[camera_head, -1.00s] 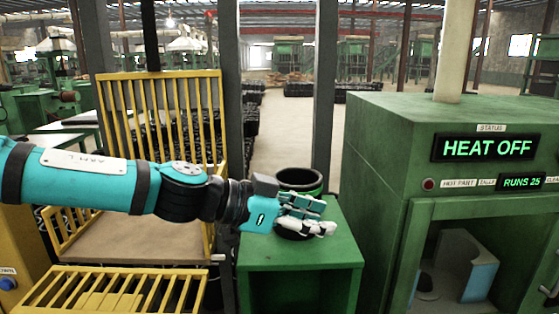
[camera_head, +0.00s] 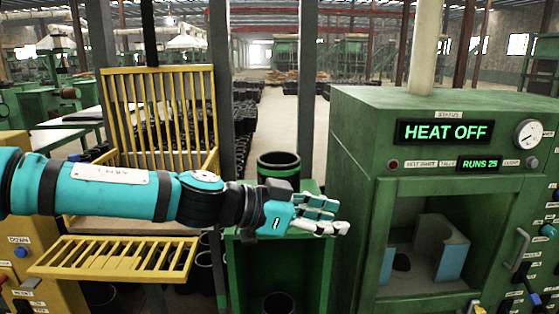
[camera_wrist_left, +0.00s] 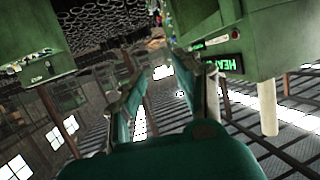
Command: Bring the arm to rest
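My left arm (camera_head: 120,190) comes in from the left in the head view. Its gripper (camera_head: 338,216) hangs in the air in front of a green stand, left of the green press. The left wrist view shows the two fingers (camera_wrist_left: 165,92) apart with nothing between them. A black cylinder with a green band (camera_head: 278,166) stands upright behind the gripper, its lower part hidden by the hand. My right gripper is in neither view.
The green press (camera_head: 358,125) reads HEAT OFF and RUNS 25, with its chamber open. The green stand (camera_head: 325,262) has a dark round piece (camera_head: 278,303) low down. A yellow slatted rack (camera_head: 120,258) is below my arm. The aisle floor (camera_head: 290,120) behind looks clear.

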